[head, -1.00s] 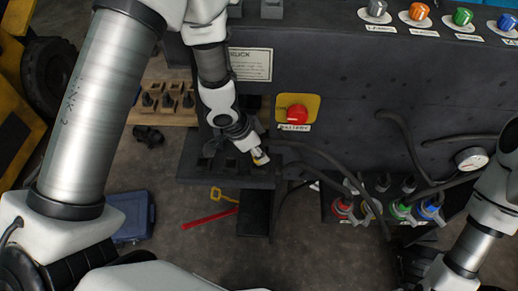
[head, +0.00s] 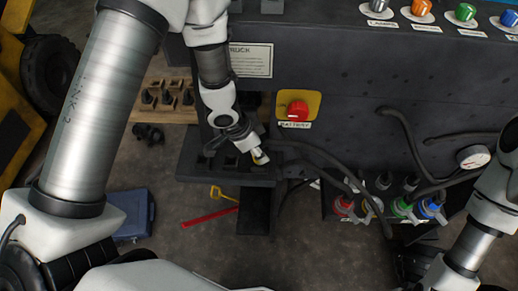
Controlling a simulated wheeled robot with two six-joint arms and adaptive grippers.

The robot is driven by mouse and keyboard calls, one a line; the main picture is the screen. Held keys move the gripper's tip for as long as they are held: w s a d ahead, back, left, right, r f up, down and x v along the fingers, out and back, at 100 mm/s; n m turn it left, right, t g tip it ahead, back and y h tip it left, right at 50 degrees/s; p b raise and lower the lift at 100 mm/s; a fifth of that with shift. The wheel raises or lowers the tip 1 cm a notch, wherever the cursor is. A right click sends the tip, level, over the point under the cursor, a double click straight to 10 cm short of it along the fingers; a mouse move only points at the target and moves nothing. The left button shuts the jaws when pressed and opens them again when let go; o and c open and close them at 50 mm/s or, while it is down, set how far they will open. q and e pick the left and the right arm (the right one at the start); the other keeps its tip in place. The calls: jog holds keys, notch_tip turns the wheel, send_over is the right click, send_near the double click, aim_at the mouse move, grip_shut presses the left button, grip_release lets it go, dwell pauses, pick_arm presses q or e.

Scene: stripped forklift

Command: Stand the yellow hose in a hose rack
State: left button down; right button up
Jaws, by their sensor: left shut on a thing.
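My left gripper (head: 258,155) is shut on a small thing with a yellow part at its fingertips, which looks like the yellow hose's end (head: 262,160). It is over the right end of a dark shelf with square openings, which looks like a hose rack (head: 197,166). The fingers hide most of the held end, and I cannot tell whether it is in an opening or above it. Dark hoses run from near there to the right. My right arm is at the right edge, and its gripper does not show.
Coloured hose ends, including red (head: 343,206), green (head: 402,207) and blue (head: 431,207), stand in a lower rack at right. A red knob (head: 298,110) is on the dark body panel. A red bar (head: 209,217) and a blue case (head: 134,213) lie on the floor.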

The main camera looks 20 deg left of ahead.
pick_arm(q)
jog(key=shift+f+b, duration=0.45)
jog(key=shift+f, duration=0.1)
dwell(0.4)
jog(key=c, duration=0.7)
grip_release()
jog(key=v, duration=1.2)
jog(key=shift+s, duration=0.15)
